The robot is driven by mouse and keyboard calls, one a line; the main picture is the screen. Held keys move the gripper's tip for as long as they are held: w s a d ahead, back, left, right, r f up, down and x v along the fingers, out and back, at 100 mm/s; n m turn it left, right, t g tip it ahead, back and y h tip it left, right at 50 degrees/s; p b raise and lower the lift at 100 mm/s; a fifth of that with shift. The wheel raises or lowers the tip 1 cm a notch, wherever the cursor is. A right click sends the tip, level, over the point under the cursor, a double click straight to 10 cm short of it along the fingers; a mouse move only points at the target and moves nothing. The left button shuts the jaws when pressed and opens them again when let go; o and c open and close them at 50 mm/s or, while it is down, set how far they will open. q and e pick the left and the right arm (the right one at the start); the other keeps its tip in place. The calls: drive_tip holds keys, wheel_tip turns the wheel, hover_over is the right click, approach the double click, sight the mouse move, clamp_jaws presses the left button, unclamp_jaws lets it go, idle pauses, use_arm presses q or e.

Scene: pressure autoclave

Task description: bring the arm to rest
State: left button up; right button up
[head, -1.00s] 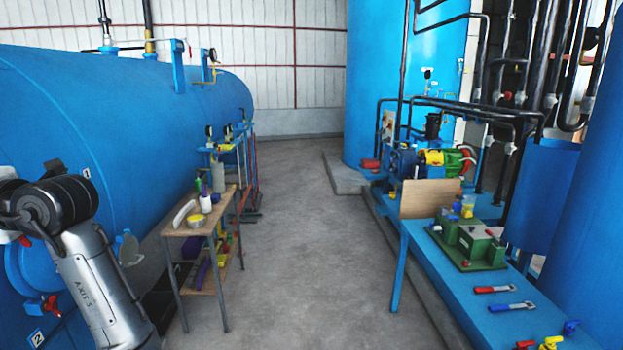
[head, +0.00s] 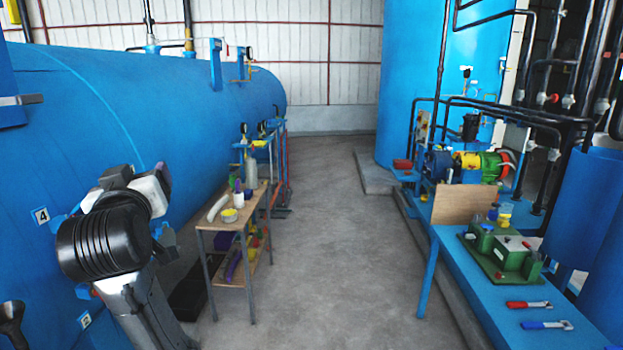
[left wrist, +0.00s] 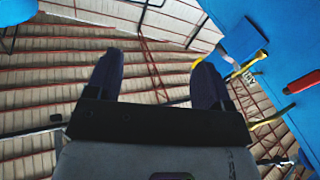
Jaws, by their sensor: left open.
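My left gripper (left wrist: 155,66) shows in the left wrist view with its two dark fingers apart. Nothing is between the fingers; they are seen against the roof beams. In the head view my left arm stands at the lower left, in front of the big blue horizontal vessel (head: 130,110). Its black joint is raised, and I cannot make out the fingers there. My right gripper is in neither view.
A small wooden shelf table (head: 215,227) with bottles and a yellow tub stands right of my left arm. A blue bench (head: 478,293) with a green machine (head: 500,250) and two handled tools stands at the right. The grey floor (head: 330,240) between is clear.

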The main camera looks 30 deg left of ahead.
use_arm(q)
drive_tip(key=w+d+f+m+t+h+p, duration=0.1)
drive_tip(key=w+d+m+h+p, duration=0.1)
drive_tip(key=d+m+h+p, duration=0.3)
drive_tip(key=w+d+f+m+t+h+p, duration=0.2)
drive_tip(key=d+m+p, duration=0.1)
drive_tip(key=d, duration=0.3)
drive_tip(key=s+d+f+m+g+h+p, duration=0.3)
drive_tip(key=s+d+f+m+h+p, duration=0.15)
drive_tip(key=d+f+p, duration=0.45)
drive_tip(key=s+d+f+g+p, duration=0.1)
drive_tip(key=s+f+g+p, duration=0.1)
drive_tip(key=s+p, duration=0.5)
drive_tip(key=s+d+f+g+h+p, duration=0.1)
drive_tip(key=s+d+f+g+p, duration=0.1)
drive_tip(key=s+g+p, duration=0.2)
drive_tip(key=s+d+f+g+h+p, duration=0.1)
drive_tip(key=s+f+g+p, duration=0.1)
drive_tip(key=s+p, duration=0.8)
drive_tip(key=s+g, duration=0.1)
drive_tip(key=s, duration=0.3)
drive_tip(key=shift+d+f+m+g, duration=0.15)
drive_tip(key=shift+f+m+g, duration=0.15)
drive_tip(key=shift+f+m, duration=0.05)
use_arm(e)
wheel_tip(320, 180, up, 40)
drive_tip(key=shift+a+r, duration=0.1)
